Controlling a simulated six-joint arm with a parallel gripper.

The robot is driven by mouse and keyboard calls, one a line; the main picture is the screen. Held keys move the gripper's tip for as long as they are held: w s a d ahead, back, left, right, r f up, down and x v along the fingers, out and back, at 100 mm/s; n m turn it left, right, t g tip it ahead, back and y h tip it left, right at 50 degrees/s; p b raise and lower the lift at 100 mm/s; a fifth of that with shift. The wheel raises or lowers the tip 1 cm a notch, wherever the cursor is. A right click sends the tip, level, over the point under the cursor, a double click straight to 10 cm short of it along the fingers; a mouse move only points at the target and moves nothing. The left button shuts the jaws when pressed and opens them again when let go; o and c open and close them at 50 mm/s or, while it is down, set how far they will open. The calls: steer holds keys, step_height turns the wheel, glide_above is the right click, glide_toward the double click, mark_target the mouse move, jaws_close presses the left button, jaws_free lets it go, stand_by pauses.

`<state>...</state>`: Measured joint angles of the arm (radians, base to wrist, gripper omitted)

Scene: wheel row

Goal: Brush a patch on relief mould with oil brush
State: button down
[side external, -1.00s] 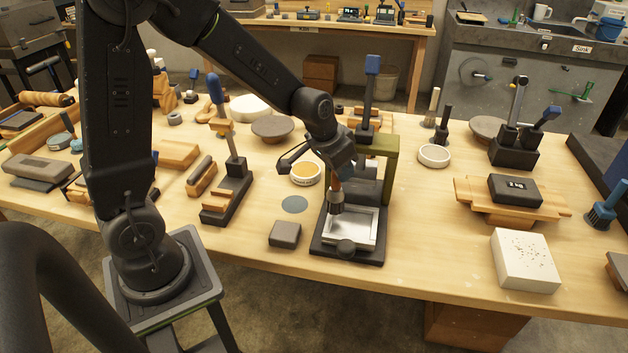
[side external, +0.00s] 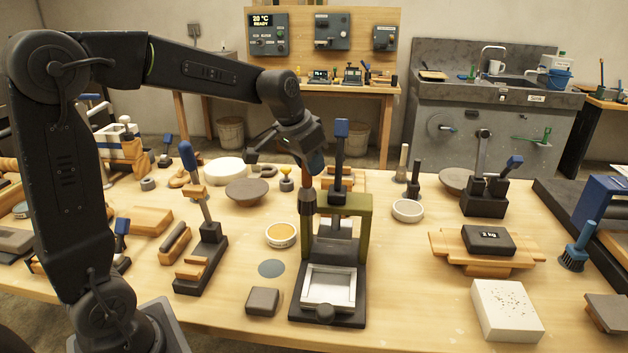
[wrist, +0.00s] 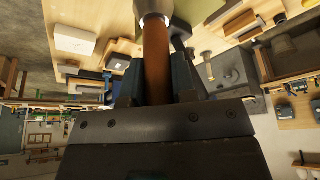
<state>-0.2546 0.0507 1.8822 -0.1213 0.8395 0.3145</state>
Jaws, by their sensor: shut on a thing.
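My gripper (side external: 311,165) is shut on the oil brush (side external: 307,203), which hangs bristles down with a dark head. In the wrist view its brown handle (wrist: 156,58) stands between my fingers (wrist: 158,82), with a pale collar at the top edge. The likely relief mould is the square, silver-rimmed plate (side external: 329,286) on the dark base of a green-framed press. The brush is above and behind the plate, apart from it, and overlaps the left post of the press in the picture. Any relief or oil on the plate is too small to tell.
A round tin with yellow contents (side external: 281,235) and a flat grey disc (side external: 271,268) lie left of the press. A dark block (side external: 263,301) sits in front. The green frame (side external: 363,212) and blue-topped lever (side external: 341,150) stand close to the brush.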

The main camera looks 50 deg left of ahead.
steer(key=w+a, duration=0.3)
steer(key=a, duration=1.5)
step_height(320, 180, down, 17)
steer(key=shift+d+f, duration=0.15)
steer(key=shift+d, duration=0.25)
steer(key=shift+s+f, duration=0.1)
steer(key=shift+f, duration=0.5)
stand_by(1.1)
step_height(320, 180, up, 7)
stand_by(0.9)
steer(key=shift+r, duration=0.1)
